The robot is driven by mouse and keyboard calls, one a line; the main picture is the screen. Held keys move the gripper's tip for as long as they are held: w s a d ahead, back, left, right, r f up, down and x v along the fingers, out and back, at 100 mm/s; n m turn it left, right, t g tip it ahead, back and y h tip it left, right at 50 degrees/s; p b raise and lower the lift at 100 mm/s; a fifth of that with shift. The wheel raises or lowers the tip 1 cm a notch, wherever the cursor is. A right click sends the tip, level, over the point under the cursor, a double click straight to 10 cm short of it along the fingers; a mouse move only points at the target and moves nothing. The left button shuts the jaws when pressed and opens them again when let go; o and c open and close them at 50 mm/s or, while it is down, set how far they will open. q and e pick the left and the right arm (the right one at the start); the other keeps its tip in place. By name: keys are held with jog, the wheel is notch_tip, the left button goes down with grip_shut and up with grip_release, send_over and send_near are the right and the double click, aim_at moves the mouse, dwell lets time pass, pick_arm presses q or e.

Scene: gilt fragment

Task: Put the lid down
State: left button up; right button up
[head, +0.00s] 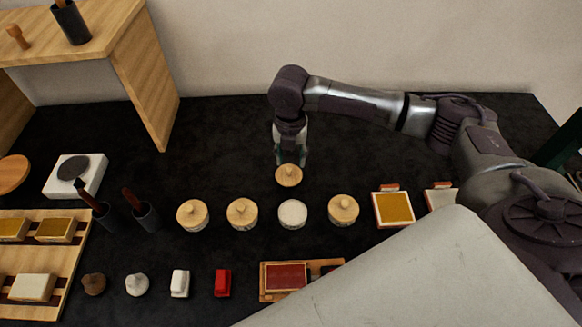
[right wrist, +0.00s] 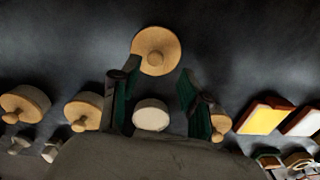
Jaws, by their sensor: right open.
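The round wooden lid (head: 289,176) with a small knob lies knob up on the black table, behind the row of jars. It also shows at the top of the right wrist view (right wrist: 158,50), just beyond the fingertips. One white jar (head: 292,214) has no wooden lid on it and stands in front of the lid, apart from it. My right gripper (head: 291,158) points down at the lid's far side, its fingers apart and nothing held between them. I cannot tell whether a fingertip touches the lid. My left gripper is not in view.
Lidded jars (head: 192,215) stand left and right of the open jar. A framed yellow pad (head: 393,208) lies farther right. Dark cups (head: 147,216) and a white square device (head: 75,176) are at left. The table behind the lid is clear on both sides of my gripper.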

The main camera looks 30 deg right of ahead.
aim_at(290, 170)
notch_tip(290, 170, up, 7)
jog(key=shift+r+b, duration=0.15)
jog(key=shift+b, duration=0.3)
jog(key=shift+a, duration=0.1)
